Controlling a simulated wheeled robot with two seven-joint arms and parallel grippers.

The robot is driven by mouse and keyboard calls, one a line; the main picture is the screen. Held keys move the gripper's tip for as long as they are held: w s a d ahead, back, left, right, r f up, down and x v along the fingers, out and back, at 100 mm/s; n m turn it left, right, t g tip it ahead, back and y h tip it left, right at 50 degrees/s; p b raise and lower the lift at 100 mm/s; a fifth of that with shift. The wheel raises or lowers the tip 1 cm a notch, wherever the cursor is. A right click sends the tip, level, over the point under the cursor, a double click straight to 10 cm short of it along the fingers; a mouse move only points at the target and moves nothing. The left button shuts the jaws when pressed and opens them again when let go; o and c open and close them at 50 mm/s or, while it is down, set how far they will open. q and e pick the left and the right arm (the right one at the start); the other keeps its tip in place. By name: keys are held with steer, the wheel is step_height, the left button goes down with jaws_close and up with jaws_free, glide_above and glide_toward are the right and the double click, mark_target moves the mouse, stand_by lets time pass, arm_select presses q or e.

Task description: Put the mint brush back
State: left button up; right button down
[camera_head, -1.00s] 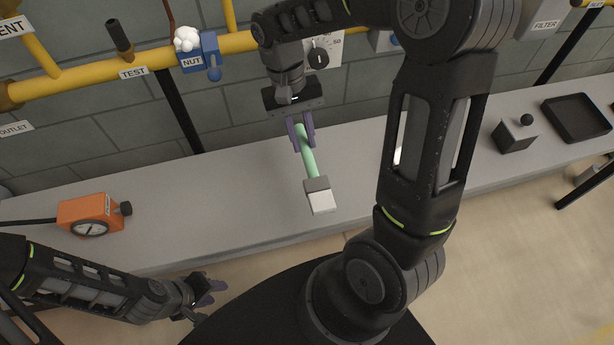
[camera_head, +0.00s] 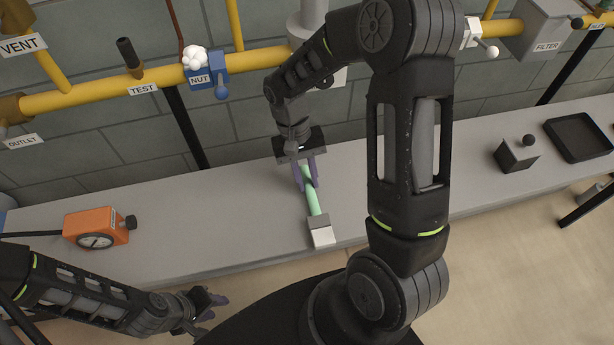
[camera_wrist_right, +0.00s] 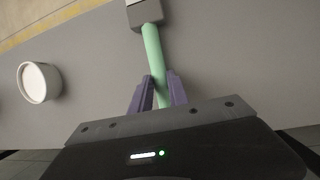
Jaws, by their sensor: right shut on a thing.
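The mint brush (camera_head: 314,203) has a mint green handle and a grey and white head. My right gripper (camera_head: 309,184) is shut on its handle, with the head pointing toward the front edge of the grey bench. In the right wrist view the mint handle (camera_wrist_right: 153,52) runs between the purple fingers of my right gripper (camera_wrist_right: 158,92), and the head is cut off at the top. I cannot tell whether the brush touches the bench. My left gripper (camera_head: 212,303) is low at the left, in front of the bench, with its fingers apart and nothing visible between them.
A white round cup (camera_wrist_right: 39,82) stands on the bench in the right wrist view; my arm hides it in the head view. An orange gauge box (camera_head: 95,228) is at the left. A black knobbed block (camera_head: 516,154) and dark tray (camera_head: 578,137) are at the right. Yellow pipes (camera_head: 90,97) run behind.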

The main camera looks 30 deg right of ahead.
steer(key=c, duration=1.7)
jaws_free()
steer(key=shift+f, duration=0.15)
steer(key=o, duration=0.4)
steer(key=shift+o, duration=0.2)
steer(key=b+v, duration=0.1)
steer(key=v, duration=1.1)
steer(key=shift+b, duration=0.35)
